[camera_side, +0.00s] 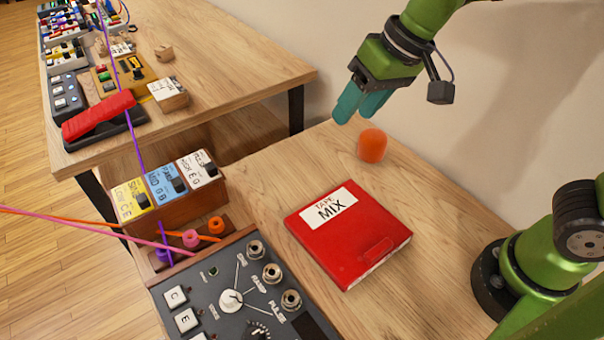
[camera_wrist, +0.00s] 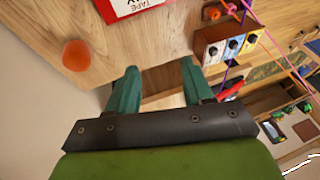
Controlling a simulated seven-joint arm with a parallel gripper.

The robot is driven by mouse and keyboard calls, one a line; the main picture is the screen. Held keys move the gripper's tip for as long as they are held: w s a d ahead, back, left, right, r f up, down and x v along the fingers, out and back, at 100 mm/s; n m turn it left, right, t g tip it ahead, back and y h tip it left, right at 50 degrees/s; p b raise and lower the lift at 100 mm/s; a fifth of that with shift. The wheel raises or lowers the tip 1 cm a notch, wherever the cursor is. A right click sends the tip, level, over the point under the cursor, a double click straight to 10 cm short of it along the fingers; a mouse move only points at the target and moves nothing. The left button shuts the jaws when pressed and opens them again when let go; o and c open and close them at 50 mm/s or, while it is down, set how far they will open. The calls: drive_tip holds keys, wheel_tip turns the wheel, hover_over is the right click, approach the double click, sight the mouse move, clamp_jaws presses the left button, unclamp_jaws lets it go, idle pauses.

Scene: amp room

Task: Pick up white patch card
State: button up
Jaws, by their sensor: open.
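The white patch card (camera_side: 199,167) stands in a wooden holder (camera_side: 178,205) beside a blue card (camera_side: 168,182) and a yellow card (camera_side: 134,197). It is at the right end of the row in the side view and has a black tab. In the wrist view the white patch card (camera_wrist: 211,53) is at the left end of the row, right of my fingers. My gripper (camera_side: 358,108) is open and empty, high up and well right of the holder. Its teal fingers also show apart in the wrist view (camera_wrist: 159,72).
An orange cylinder-like object (camera_side: 372,146) stands near my gripper. A red tape case (camera_side: 348,234) lies on the table. A dark synth panel (camera_side: 235,295) with knobs and cables is in front of the holder. Another table (camera_side: 235,60) with pedals is behind.

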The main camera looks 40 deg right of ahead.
drive_tip(key=w+a+h, duration=0.1)
drive_tip(key=w+a, duration=0.5)
drive_tip(key=a, duration=0.4)
drive_tip(key=w+a+h, duration=0.2)
drive_tip(key=w+a, duration=0.3)
drive_tip(key=a, duration=0.5)
approach(211, 166)
wheel_tip(211, 166, down, 2)
drive_tip(key=shift+t, duration=0.4)
drive_tip(key=shift+x, duration=3.4)
clamp_jaws()
drive_tip(key=shift+r, duration=0.1)
